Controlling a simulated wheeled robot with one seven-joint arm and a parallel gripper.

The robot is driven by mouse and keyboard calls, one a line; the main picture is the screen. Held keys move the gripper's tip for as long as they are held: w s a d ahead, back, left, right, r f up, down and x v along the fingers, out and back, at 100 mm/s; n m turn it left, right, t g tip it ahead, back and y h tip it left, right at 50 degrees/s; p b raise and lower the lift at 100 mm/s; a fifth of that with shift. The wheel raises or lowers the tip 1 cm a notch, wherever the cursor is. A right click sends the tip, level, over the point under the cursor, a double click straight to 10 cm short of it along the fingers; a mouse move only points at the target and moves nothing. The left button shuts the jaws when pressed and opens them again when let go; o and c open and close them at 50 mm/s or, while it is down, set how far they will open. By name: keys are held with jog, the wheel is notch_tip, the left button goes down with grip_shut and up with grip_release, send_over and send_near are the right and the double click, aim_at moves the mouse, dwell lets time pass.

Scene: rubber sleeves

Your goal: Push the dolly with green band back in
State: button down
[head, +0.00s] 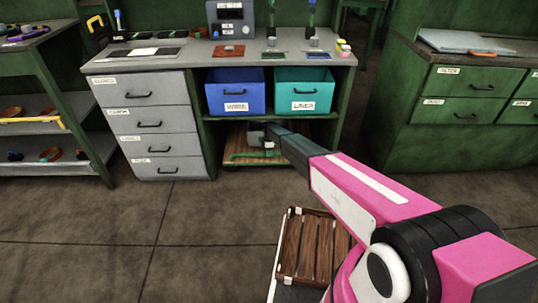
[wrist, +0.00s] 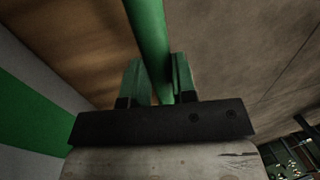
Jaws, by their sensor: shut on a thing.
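The dolly (head: 235,138) with a wooden deck sits low in the open bay under the workbench, below the blue and teal bins. A green bar (head: 250,155) runs across its front. In the wrist view the green bar (wrist: 148,35) passes between the two fingers of my gripper (wrist: 157,82), which are shut on it. A green band (wrist: 35,115) between pale areas shows at the left of that view. In the head view my gripper (head: 264,143) is at the bay's mouth, and my arm hides the dolly's right part.
The blue bin (head: 235,85) and teal bin (head: 303,84) sit on the shelf above the dolly. Grey drawers (head: 150,120) stand left of the bay, and a green cabinet (head: 450,150) at the right. The floor (head: 200,230) in front is clear at the left.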

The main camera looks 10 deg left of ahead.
jog(key=shift+w, duration=0.35)
jog(key=c, duration=0.9)
grip_release()
jog(key=shift+s, duration=0.2)
jog(key=s+d, duration=0.2)
jog(key=s, duration=0.7)
jog(key=s+d, duration=0.2)
jog(key=s, duration=0.8)
jog(key=s+d, duration=0.3)
jog(key=s, duration=0.7)
jog(key=shift+s, duration=0.1)
jog(key=d+v, duration=0.1)
jog(key=v, duration=1)
jog(key=x, duration=0.7)
jog(key=a+x, duration=0.1)
jog(key=x, duration=0.2)
jog(key=shift+w+f, duration=0.25)
jog(key=shift+f, duration=0.25)
